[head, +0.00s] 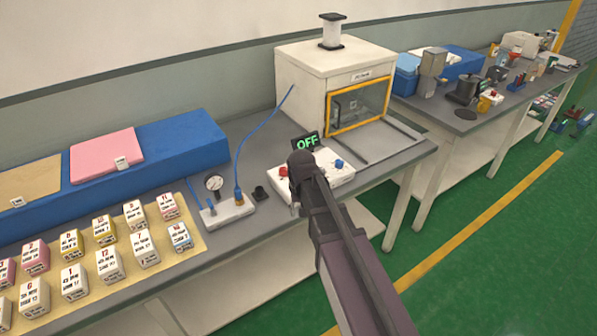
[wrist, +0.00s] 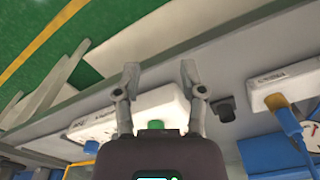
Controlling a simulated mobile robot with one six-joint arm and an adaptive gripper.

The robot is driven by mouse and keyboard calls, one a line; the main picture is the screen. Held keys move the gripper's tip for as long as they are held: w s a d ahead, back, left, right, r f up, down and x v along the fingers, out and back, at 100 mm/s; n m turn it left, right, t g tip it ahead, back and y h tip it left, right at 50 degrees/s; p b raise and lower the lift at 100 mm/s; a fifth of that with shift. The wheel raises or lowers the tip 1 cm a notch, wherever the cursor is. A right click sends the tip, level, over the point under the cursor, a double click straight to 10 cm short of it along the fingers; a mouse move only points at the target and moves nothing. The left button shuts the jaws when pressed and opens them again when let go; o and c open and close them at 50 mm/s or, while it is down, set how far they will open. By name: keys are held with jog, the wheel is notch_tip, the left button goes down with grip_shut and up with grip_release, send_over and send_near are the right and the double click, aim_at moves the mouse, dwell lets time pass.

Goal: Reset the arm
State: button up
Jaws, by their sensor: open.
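My gripper (wrist: 160,75) shows in the wrist view with its two fingers apart and nothing between the tips. Behind and between the fingers is a white control box (wrist: 155,105) with a green knob, on the grey bench. In the head view my arm reaches up from the lower right and its end covers the left part of the control box (head: 335,175). The box has a red button, a blue button and a display (head: 306,143) reading OFF. The fingers are hidden by my arm in the head view. I cannot tell whether they touch the box.
A white machine (head: 300,75) with an orange-framed window stands behind the box. Several labelled cubes sit on a tan mat (head: 190,242). A blue block (head: 190,145) carries a pink pad (head: 105,153).

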jog(key=s+d+m, duration=0.1)
jog(key=s+d, duration=0.9)
jog(key=d, duration=0.4)
jog(key=shift+s+d, duration=0.3)
jog(key=shift+s, duration=0.05)
